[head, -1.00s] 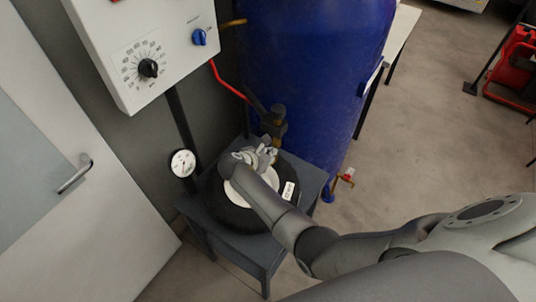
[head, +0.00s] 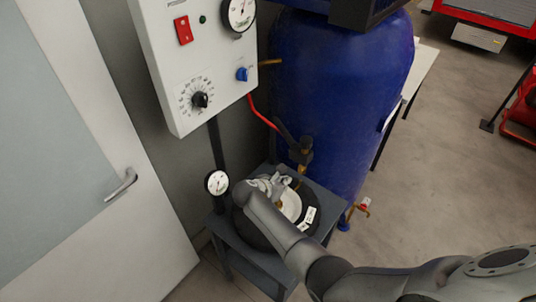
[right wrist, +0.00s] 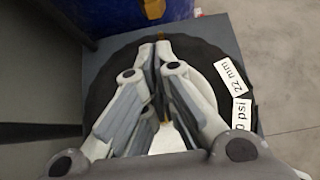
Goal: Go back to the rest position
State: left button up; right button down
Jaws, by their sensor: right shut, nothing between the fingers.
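My right gripper (head: 274,184) is over the black round bumper (head: 252,232), which lies on a small dark table (head: 232,237) and has a white centre. In the right wrist view the gripper (right wrist: 155,45) has its fingertips together with nothing between them, above the bumper (right wrist: 105,75). White labels on the bumper (right wrist: 229,72) read "22 mm" and part of "psi". A brass fitting lies partly hidden behind the fingers. Whether the fingertips touch the bumper I cannot tell. My left gripper is not in view.
A control panel (head: 170,70) with a red switch, black dial and blue knob is above left. A blue tank (head: 335,90) with a red hose stands behind.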

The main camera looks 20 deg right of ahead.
jog(key=s+a+f+m+g+y, duration=0.2)
jog(key=s+m+y, duration=0.2)
jog(key=s+m, duration=1.15)
jog(key=s+a+r+m+y, duration=0.25)
jog(key=s+r, duration=0.25)
jog(key=s, duration=0.4)
jog(key=s+a+r+m+y, duration=0.25)
jog(key=s+r+m, duration=0.2)
jog(key=s, duration=0.45)
notch_tip(320, 180, down, 35)
jog(key=s+g+b, duration=0.1)
jog(key=b, duration=0.7)
pick_arm(q)
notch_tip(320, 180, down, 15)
jog(key=b, duration=0.6)
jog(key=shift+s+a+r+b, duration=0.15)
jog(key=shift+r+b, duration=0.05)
jog(key=shift+b, duration=0.1)
pick_arm(e)
jog(key=s+d+f, duration=0.1)
jog(key=s+f, duration=0.7)
jog(key=f, duration=0.2)
jog(key=s+d+f+g, duration=0.1)
jog(key=s+d+f, duration=0.1)
jog(key=s+f, duration=0.6)
notch_tip(320, 180, down, 3)
jog(key=shift+s+f+n, duration=0.1)
jog(key=shift+s+n, duration=0.25)
jog(key=shift+n, duration=0.1)
